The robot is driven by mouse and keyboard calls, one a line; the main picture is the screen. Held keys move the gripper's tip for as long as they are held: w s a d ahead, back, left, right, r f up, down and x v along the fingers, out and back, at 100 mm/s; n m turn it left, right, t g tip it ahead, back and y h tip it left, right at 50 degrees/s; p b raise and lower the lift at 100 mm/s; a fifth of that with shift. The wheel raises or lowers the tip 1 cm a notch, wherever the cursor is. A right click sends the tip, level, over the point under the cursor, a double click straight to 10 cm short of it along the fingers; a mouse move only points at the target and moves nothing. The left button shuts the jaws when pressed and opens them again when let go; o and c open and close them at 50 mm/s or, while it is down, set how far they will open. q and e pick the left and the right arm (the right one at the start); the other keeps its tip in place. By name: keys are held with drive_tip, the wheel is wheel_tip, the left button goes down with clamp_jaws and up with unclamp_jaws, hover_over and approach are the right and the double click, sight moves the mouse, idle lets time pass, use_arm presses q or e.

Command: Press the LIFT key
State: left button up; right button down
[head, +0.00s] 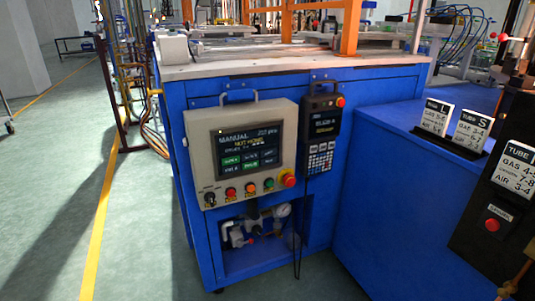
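A grey control panel (197,143) hangs on the front of a blue machine. Its dark touchscreen (247,150) reads MANUAL at the top and has rows of small green and dark keys. A row of buttons, a dark knob and a red emergency stop (288,179) sit below the screen. A black handheld pendant (320,127) with a keypad (321,158) hangs to the right of the panel. The key labels are too small to read surely, so I cannot tell which one is LIFT. Neither of my grippers is in view.
A blue cabinet (400,190) stands at the right with white TUBE cards (436,117). A black box (488,215) with a red button (492,225) is at the right edge. The pendant's cable hangs to the floor. Open green floor with a yellow line (100,221) lies to the left.

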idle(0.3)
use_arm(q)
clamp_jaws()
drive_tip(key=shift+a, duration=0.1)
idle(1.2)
